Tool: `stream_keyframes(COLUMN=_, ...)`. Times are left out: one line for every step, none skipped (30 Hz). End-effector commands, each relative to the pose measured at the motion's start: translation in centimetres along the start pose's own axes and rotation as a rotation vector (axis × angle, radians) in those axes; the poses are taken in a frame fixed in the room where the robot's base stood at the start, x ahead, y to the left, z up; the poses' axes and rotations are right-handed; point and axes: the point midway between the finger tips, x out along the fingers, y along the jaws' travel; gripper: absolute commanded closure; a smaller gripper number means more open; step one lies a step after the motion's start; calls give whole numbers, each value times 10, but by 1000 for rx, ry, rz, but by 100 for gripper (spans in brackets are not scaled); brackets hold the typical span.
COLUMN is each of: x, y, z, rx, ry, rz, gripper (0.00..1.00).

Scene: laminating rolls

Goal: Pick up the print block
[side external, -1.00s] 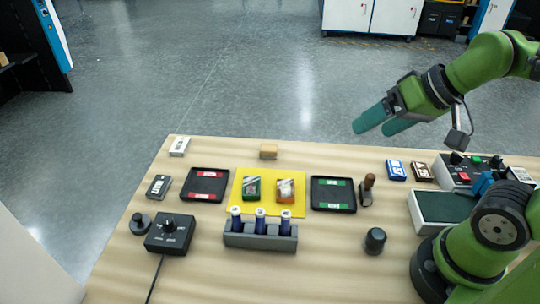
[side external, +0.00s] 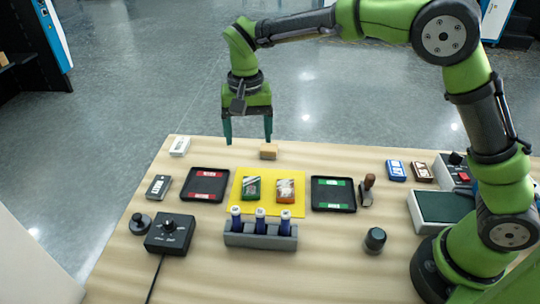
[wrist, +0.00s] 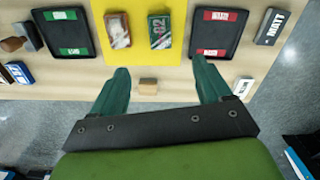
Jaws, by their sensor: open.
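The print block, which I take to be the small plain tan block (side external: 268,151), lies near the far edge of the table. In the wrist view the block (wrist: 148,86) shows between my two fingers, nearer the left one, and is unobstructed. My gripper (side external: 248,141) is open and empty, with its teal fingers pointing down. It hangs above the far table edge, with the right finger lined up with the block in the side view. In the wrist view my gripper (wrist: 162,66) has its fingers spread wide. The fingers appear apart from the block.
A yellow mat (side external: 238,205) with a green and an orange packet lies in front of the block. Black trays (side external: 205,197) (side external: 333,208) flank it. A grey rack (side external: 260,241) with bottles stands nearer. A white box (side external: 180,146) is at the far left. Table around the block is clear.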

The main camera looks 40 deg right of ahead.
Motion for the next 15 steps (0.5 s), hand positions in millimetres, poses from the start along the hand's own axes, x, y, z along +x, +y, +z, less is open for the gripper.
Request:
stream_keyframes(x=-9, y=-3, z=-4, rx=37, ry=9, rz=-6, gripper=22)
stream_keyframes(x=-14, y=-3, z=-5, rx=58, ry=11, rz=-7, gripper=22)
stream_keyframes(x=-12, y=-1, z=-3, rx=84, ry=3, rz=2, gripper=22)
stream_keyframes(x=-9, y=0, z=-2, rx=96, ry=-4, rz=8, gripper=22)
stream_keyframes(x=-6, y=0, z=-1, rx=102, ry=-6, rz=9, gripper=22)
stream_keyframes(x=0, y=0, z=-1, rx=104, ry=-6, rz=9, gripper=22)
stream_keyframes(x=5, y=0, z=-1, rx=104, ry=-7, rz=10, gripper=22)
stream_keyframes(x=11, y=0, z=-1, rx=104, ry=-7, rz=10, gripper=22)
stream_keyframes(x=20, y=1, z=-1, rx=103, ry=-7, rz=10, gripper=22)
stream_keyframes(x=26, y=1, z=-1, rx=102, ry=-7, rz=10, gripper=22)
stream_keyframes(x=33, y=1, z=-1, rx=102, ry=-8, rz=9, gripper=22)
stream_keyframes(x=42, y=1, z=-1, rx=102, ry=-8, rz=10, gripper=22)
stream_keyframes(x=49, y=1, z=-1, rx=102, ry=-8, rz=9, gripper=22)
stream_keyframes(x=55, y=1, z=-1, rx=101, ry=-7, rz=8, gripper=22)
stream_keyframes(x=64, y=1, z=-1, rx=101, ry=-7, rz=9, gripper=22)
